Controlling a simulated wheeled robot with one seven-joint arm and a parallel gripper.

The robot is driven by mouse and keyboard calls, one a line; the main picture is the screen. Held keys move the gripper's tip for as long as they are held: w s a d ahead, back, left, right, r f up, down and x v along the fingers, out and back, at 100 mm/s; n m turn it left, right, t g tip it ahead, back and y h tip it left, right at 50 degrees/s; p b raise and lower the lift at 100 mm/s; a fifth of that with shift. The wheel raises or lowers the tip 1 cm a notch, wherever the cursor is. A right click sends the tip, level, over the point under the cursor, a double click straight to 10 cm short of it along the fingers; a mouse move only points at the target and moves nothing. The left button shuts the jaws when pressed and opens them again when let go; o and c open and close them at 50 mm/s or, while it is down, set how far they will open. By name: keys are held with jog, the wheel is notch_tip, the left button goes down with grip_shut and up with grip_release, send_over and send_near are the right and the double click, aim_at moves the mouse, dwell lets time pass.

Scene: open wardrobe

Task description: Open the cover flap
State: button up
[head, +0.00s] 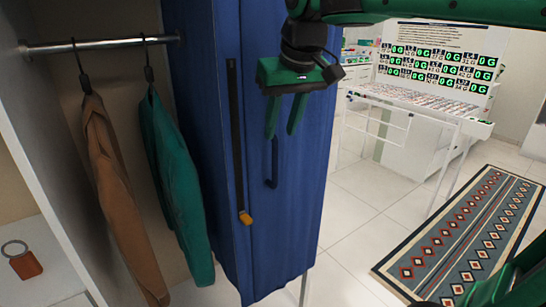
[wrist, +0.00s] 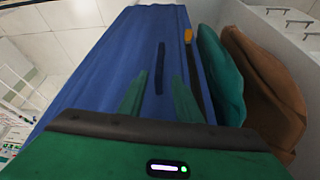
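A blue fabric cover (head: 300,200) hangs down in the middle of the head view and fills much of the wrist view (wrist: 110,70). It carries a dark, curved pull handle (head: 272,165), which also shows in the wrist view (wrist: 160,62). To its left in the head view runs a long black strip (head: 236,140) with an orange tab (head: 245,218) at its lower end. My gripper (head: 281,134) points down in front of the cover, with its green fingers apart and nothing between them. The handle appears just below the fingertips; contact cannot be told.
A brown jacket (head: 112,190) and a green jacket (head: 175,185) hang from a metal rail (head: 95,44) at left. A keyring with a brown tag (head: 25,263) lies on a white surface. A patterned rug (head: 465,235) and white display stand (head: 430,95) are at right.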

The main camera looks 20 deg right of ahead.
aim_at(276, 150)
jog(key=x, duration=1)
jog(key=shift+f, duration=0.15)
grip_shut()
